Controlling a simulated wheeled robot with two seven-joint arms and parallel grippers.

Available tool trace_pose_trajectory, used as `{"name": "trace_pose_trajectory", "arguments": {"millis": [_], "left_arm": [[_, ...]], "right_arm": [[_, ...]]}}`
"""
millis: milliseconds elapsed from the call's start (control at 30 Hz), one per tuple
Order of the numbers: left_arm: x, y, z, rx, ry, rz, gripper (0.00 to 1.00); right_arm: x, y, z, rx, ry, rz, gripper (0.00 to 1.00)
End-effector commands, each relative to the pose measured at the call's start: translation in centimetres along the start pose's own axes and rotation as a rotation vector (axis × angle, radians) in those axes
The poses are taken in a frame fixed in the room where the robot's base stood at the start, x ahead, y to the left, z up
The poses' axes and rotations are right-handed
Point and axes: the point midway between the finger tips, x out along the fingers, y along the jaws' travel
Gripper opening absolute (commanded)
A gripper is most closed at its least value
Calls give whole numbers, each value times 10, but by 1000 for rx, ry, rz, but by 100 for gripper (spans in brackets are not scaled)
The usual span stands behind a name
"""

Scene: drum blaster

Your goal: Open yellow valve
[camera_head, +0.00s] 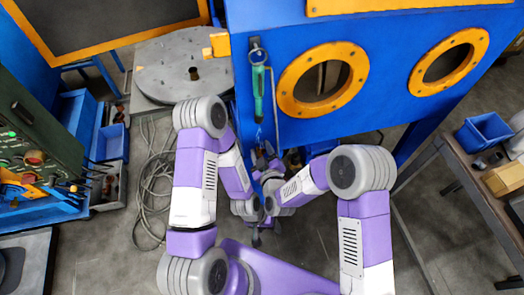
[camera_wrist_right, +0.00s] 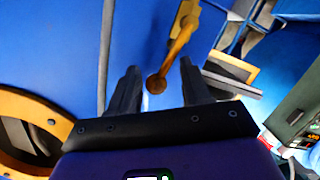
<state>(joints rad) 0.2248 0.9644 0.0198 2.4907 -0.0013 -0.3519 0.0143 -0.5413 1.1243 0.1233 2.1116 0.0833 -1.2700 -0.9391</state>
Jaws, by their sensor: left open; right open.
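A yellow-brass valve lever (camera_wrist_right: 180,40) with a round brown end stands against the blue panel in the right wrist view. The lever's round end appears between the fingertips of my right gripper (camera_wrist_right: 158,78). The fingers are apart with nothing held; whether they touch the lever cannot be told. In the head view my right gripper (camera_head: 268,157) is small and partly hidden, low in front of the blue cabinet. My left gripper (camera_head: 257,236) is below it, open and empty, over the floor. I cannot make out the valve lever in the head view.
The blue cabinet (camera_head: 400,113) has orange-ringed round openings (camera_head: 283,92). A green-handled tool (camera_head: 258,92) hangs on its front, beside a thin grey bar (camera_wrist_right: 103,50). Looped cable (camera_head: 152,190) lies on the floor at left. A workbench (camera_head: 470,185) stands at right.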

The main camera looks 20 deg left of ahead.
Motion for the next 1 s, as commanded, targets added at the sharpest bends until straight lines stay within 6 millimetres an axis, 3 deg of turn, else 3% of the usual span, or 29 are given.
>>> {"name": "trace_pose_trajectory", "arguments": {"millis": [167,633,1000], "left_arm": [[-1,0,0,0,0,0,63],[-11,4,0,0,0,0,63],[-11,4,0,0,0,0,63]], "right_arm": [[-5,0,-1,1,2,-2,48],[-69,0,0,-1,-1,-1,48],[-76,0,0,0,0,0,48]]}}
